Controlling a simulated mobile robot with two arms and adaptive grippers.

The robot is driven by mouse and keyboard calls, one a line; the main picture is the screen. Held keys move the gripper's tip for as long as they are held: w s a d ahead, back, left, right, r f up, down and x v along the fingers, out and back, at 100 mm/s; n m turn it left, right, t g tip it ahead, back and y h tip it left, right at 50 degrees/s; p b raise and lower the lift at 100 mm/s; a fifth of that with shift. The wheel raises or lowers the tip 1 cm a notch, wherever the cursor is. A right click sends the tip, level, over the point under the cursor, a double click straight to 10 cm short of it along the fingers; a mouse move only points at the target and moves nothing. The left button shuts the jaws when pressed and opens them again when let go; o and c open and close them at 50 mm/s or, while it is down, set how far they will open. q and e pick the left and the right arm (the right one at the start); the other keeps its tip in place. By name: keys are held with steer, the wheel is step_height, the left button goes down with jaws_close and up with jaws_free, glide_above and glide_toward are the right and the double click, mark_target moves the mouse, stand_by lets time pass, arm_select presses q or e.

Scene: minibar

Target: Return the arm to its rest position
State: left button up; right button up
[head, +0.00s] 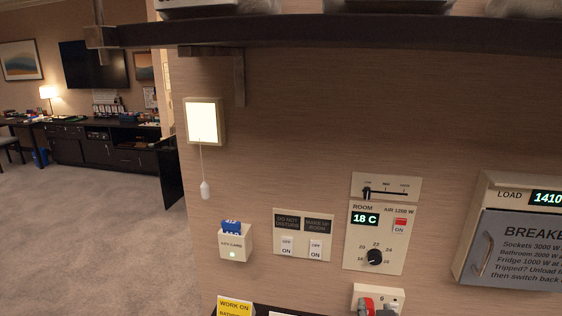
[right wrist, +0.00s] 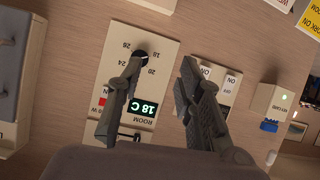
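My right gripper (right wrist: 163,62) shows in the right wrist view, its two fingers apart with nothing between them. It points at the wall near the room thermostat panel (right wrist: 118,76), which looks upside down there; one finger overlaps the panel's dial. The gap to the wall cannot be judged. In the head view the same thermostat panel (head: 392,222) reads 18 C, with a black dial and a red-topped switch. I make out neither gripper in the head view, and my left gripper is in no view.
A dark shelf (head: 300,32) juts out above. The breaker box (head: 520,235) is at right. Door-sign switches (head: 302,235), a keycard holder (head: 235,243) with a blue card, and a lit wall lamp (head: 205,121) with a pull cord are left. Open carpet (head: 80,230) lies far left.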

steer(key=s+f+n+g+y, duration=0.15)
steer(key=s+f+g, duration=0.35)
steer(key=s+f, duration=0.65)
steer(key=s+f+n+g+y, duration=0.15)
steer(key=s+f+g, duration=0.25)
steer(key=s+f, duration=0.75)
steer(key=s+f+g+b, duration=0.1)
steer(key=s+f+b, duration=0.15)
steer(key=f, duration=0.95)
steer(key=s+f+b, duration=0.1)
steer(key=s+f, duration=0.2)
steer(key=f, duration=1)
steer(key=s+d+f+g+b, duration=0.1)
steer(key=s+d+f+b, duration=0.1)
steer(key=s+f, duration=1.4)
step_height(320, 180, down, 2)
steer(key=shift+d+f+n+g+h+b, duration=0.1)
steer(key=shift+d+n+g+h+b, duration=0.25)
steer(key=shift+d, duration=0.1)
steer(key=shift+s, duration=0.15)
